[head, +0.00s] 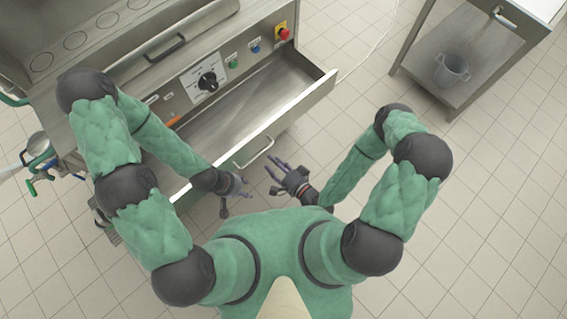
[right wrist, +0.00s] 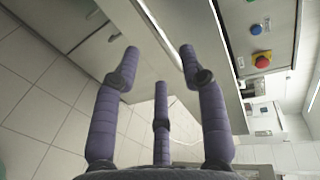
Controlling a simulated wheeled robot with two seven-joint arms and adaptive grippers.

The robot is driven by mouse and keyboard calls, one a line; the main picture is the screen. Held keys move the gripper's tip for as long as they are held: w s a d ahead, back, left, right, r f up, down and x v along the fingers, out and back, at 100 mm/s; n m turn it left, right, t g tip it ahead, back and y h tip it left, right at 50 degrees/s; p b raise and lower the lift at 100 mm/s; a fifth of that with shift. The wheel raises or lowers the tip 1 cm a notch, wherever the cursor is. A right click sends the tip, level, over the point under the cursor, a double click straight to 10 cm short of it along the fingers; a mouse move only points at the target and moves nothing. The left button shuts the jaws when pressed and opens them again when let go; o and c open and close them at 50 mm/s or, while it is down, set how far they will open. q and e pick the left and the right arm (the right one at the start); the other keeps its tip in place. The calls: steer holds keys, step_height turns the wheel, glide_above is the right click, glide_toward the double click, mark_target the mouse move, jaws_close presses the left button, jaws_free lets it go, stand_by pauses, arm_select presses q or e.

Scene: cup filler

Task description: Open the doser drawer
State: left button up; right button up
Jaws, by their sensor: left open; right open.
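The doser drawer (head: 283,106) is a wide steel drawer under the machine's control panel, and it stands pulled out with its empty inside showing. Its bar handle (head: 254,153) is on the front face. My left gripper (head: 238,184) is open and empty, just in front of the drawer front and left of the handle. My right gripper (head: 278,173) is open and empty, close in front of the handle but apart from it. In the right wrist view, the spread fingers of my right gripper (right wrist: 160,85) face the pale drawer front (right wrist: 165,50).
The control panel has a black dial (head: 208,81) and a red emergency button (head: 283,33). The tiled floor to the right is clear.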

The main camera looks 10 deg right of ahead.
steer(key=shift+v, duration=2.45)
steer(key=shift+s, duration=0.1)
